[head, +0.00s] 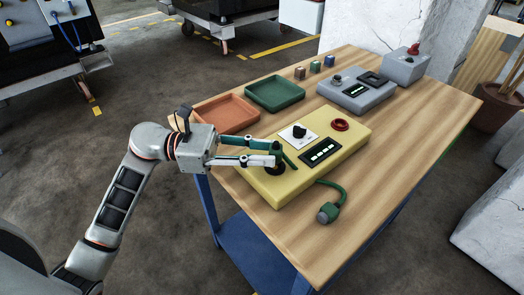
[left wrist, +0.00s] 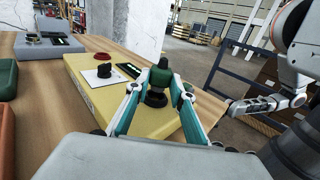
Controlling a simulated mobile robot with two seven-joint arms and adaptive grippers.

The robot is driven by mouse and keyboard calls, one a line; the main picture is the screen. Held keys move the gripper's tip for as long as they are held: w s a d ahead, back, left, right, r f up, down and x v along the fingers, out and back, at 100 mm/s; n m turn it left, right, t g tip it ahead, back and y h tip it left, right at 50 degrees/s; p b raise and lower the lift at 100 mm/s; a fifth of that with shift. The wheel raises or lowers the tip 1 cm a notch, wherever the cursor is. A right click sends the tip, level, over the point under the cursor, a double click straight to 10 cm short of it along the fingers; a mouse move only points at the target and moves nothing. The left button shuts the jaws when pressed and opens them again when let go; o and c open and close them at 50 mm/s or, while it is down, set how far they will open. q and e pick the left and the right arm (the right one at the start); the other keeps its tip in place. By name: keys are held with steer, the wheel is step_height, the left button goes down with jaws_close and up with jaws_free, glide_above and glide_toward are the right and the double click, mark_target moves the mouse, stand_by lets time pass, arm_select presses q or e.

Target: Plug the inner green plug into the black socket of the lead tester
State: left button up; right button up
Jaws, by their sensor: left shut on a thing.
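The yellow lead tester (head: 262,183) lies on the wooden table, with a black knob on a white plate, a red button and a dark display with lit bars on top. My left gripper (head: 276,153) is shut on a green plug (left wrist: 160,75) over the tester's near left corner. The black socket (head: 275,169) is right below it and also shows in the left wrist view (left wrist: 155,98). The plug looks upright and in line with the socket; I cannot tell whether it is seated. My right gripper (left wrist: 250,106) shows only in the left wrist view; its jaw state is unclear.
Orange (head: 225,113) and green (head: 274,93) trays, a grey device (head: 356,95), small blocks and a grey box with a red button (head: 405,66) stand farther back. The table's front right is clear.

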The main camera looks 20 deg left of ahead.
arm_select(q)
steer(key=shift+b, duration=0.4)
arm_select(e)
steer(key=shift+s+f, duration=0.25)
steer(key=shift+f, duration=0.35)
stand_by(1.0)
steer(key=shift+s+f, duration=0.15)
arm_select(q)
steer(key=shift+f+b, duration=0.6)
steer(key=shift+f, duration=0.1)
arm_select(e)
steer(key=shift+s+f+g, duration=0.3)
steer(key=shift+s+f, duration=0.1)
steer(key=shift+f, duration=0.45)
arm_select(q)
steer(key=shift+f, duration=0.15)
arm_select(e)
steer(key=shift+s+f, duration=0.15)
steer(key=shift+f, duration=0.1)
